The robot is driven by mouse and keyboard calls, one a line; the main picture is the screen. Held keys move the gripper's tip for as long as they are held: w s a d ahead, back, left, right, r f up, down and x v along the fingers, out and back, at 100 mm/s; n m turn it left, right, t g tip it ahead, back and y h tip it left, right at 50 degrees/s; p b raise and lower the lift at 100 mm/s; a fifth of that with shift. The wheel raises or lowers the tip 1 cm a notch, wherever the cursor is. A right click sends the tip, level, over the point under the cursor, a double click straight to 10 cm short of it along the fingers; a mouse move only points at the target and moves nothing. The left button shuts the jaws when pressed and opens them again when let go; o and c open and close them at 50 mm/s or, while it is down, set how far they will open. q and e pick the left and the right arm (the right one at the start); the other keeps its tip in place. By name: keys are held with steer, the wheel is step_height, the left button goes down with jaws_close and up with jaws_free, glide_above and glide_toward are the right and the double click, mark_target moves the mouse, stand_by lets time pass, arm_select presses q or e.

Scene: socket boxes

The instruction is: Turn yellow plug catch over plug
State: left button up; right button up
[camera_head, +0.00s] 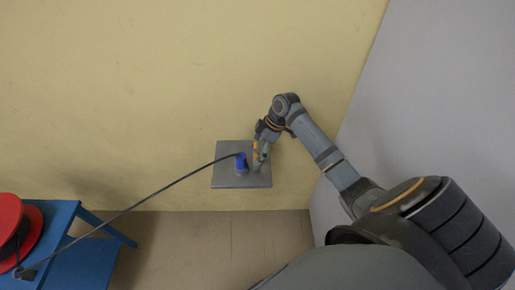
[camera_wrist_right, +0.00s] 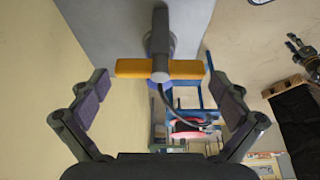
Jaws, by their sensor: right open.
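The yellow catch (camera_head: 256,148) is on the grey box (camera_head: 225,178) on the wall, just right of the blue plug (camera_head: 241,161) in the head view. In the right wrist view the yellow catch (camera_wrist_right: 134,68) is a crosswise bar on a grey stem (camera_wrist_right: 160,40). The blue plug is mostly hidden behind it. My right gripper (camera_head: 262,150) is at the catch. In the wrist view my right gripper (camera_wrist_right: 157,82) is open, with one finger beyond each end of the bar and gaps showing. My left gripper is not in view.
A black cable (camera_head: 150,196) runs from the plug down left to a red reel (camera_head: 18,230) on a blue stand (camera_head: 62,232). A grey wall (camera_head: 440,80) stands to the right of my right arm. The yellow wall around the box is bare.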

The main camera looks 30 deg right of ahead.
steer(key=shift+c, duration=0.4)
steer(key=c, duration=0.7)
steer(key=shift+r+m+p, duration=0.2)
steer(key=shift+m+p, duration=0.2)
steer(key=shift+p, duration=0.25)
steer(key=m+h+p, duration=0.1)
steer(key=m+p, duration=0.2)
steer(key=p, duration=0.1)
steer(key=m+t+h+p, duration=0.1)
steer(key=m+p, duration=0.2)
steer(key=p, duration=0.1)
steer(key=m+t+h+p, duration=0.1)
steer(key=m+p, duration=0.2)
steer(key=shift+s+a+r+p, duration=0.15)
steer(key=shift+s+a+p, duration=0.1)
steer(key=shift+p, duration=0.15)
steer(key=shift+w+m+h+p, duration=0.1)
steer(key=shift+m+h+p, duration=0.3)
steer(key=shift+m+p, duration=0.5)
steer(key=shift+a+f+m+h, duration=0.1)
steer(key=shift+f+m+h, duration=0.15)
steer(key=shift+m, duration=0.75)
steer(key=shift+m+h, duration=0.95)
steer(key=shift+m, duration=1.25)
steer(key=o, duration=0.8)
